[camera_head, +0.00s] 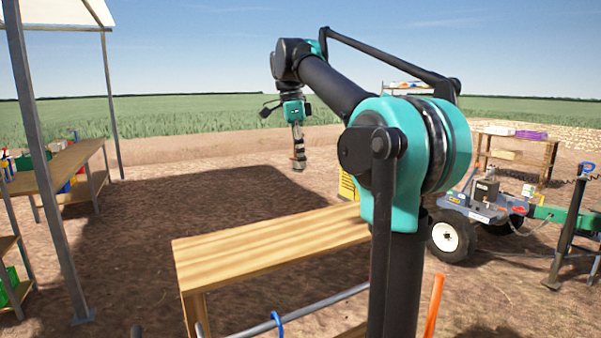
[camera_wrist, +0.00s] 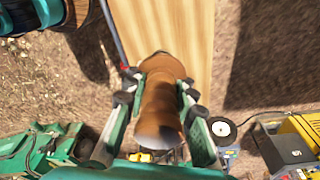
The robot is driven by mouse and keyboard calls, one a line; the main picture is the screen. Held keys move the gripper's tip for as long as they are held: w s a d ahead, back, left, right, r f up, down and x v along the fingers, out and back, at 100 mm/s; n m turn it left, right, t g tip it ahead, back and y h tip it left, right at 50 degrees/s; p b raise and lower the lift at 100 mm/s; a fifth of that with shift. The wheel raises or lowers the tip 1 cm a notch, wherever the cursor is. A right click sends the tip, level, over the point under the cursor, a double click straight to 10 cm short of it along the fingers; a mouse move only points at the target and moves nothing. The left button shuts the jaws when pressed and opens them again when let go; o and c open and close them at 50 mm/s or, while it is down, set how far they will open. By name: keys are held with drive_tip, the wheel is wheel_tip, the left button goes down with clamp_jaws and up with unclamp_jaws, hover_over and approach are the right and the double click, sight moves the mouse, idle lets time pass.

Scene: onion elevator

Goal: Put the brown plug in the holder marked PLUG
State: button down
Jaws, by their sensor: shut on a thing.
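My gripper (camera_head: 298,148) is raised in the air beyond the wooden bench in the head view, pointing down. In the wrist view my gripper (camera_wrist: 158,108) is shut on the brown plug (camera_wrist: 160,92), with a finger on each side of it. The plug is a brown, round, tapered piece with a pale end face toward the camera. In the head view the plug shows only as a small dark shape at the fingertips. I cannot make out a holder marked PLUG in either view.
A bare wooden bench (camera_head: 265,245) stands in front of me. Laden shelves (camera_head: 65,165) stand under a canopy at left. A wheeled machine (camera_head: 480,205) and a rack (camera_head: 515,150) stand at right. Open dirt lies between.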

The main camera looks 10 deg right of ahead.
drive_tip(key=shift+r, duration=0.5)
drive_tip(key=shift+w+d+r, duration=0.1)
drive_tip(key=shift+d, duration=0.05)
approach(304, 231)
drive_tip(key=f, duration=0.5)
drive_tip(key=shift+d+f, duration=0.1)
drive_tip(key=shift+d, duration=0.25)
drive_tip(key=shift+f, duration=0.15)
drive_tip(key=c, duration=1.3)
unclamp_jaws()
drive_tip(key=shift+o, duration=0.2)
